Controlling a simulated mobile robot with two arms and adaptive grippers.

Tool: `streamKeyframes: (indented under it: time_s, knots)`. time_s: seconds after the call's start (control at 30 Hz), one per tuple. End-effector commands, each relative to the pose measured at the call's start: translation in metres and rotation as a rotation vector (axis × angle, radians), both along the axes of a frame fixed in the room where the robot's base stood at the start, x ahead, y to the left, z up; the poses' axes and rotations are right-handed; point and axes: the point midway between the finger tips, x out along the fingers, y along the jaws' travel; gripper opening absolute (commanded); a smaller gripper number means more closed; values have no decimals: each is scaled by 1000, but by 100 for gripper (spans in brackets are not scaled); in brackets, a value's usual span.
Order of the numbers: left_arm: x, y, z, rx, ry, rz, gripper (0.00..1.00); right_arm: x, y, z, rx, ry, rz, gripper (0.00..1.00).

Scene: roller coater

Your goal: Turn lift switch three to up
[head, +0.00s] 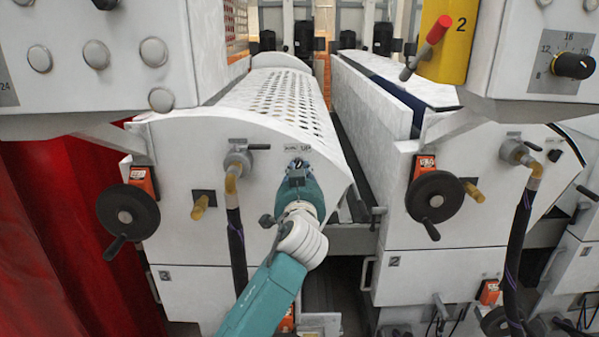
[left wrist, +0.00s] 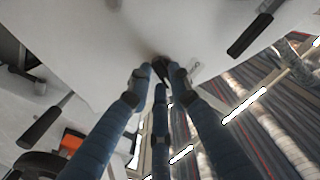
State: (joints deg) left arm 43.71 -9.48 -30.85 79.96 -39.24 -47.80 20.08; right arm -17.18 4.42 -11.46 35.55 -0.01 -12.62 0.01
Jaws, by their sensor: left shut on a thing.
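Lift switch three is a small dark knob on the white front panel of the left machine unit, which has a "3" on its lower door (head: 165,276). My teal left arm reaches up to it from below in the head view. My left gripper (head: 298,168) is at the panel, shut on the switch and mostly covering it. In the left wrist view the fingers of the left gripper (left wrist: 160,72) close around the dark switch knob (left wrist: 161,64) against the white panel. Which way the knob points is hard to tell. My right gripper is not in view.
Left of the switch are a hose valve (head: 238,160), a brass fitting (head: 203,203) and a black handwheel (head: 128,212). Unit 2 stands at the right with its own handwheel (head: 436,197). A narrow gap separates the units. A red curtain (head: 70,230) hangs at far left.

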Motion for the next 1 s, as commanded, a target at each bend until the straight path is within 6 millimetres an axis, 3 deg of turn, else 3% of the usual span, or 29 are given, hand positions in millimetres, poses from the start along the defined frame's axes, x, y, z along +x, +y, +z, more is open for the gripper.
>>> streamKeyframes:
  time_s: [0.77,0.8,0.83,0.87,1.0]
  knots:
    - [0,0,1,100,-4,-2,0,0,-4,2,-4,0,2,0]
    - [0,0,1,100,-4,-2,27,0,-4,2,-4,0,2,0]
    - [0,0,1,100,-4,-2,33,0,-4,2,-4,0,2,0]
    - [0,0,1,100,-4,-2,39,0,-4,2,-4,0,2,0]
    - [0,0,0,99,-3,-1,39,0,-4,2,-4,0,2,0]
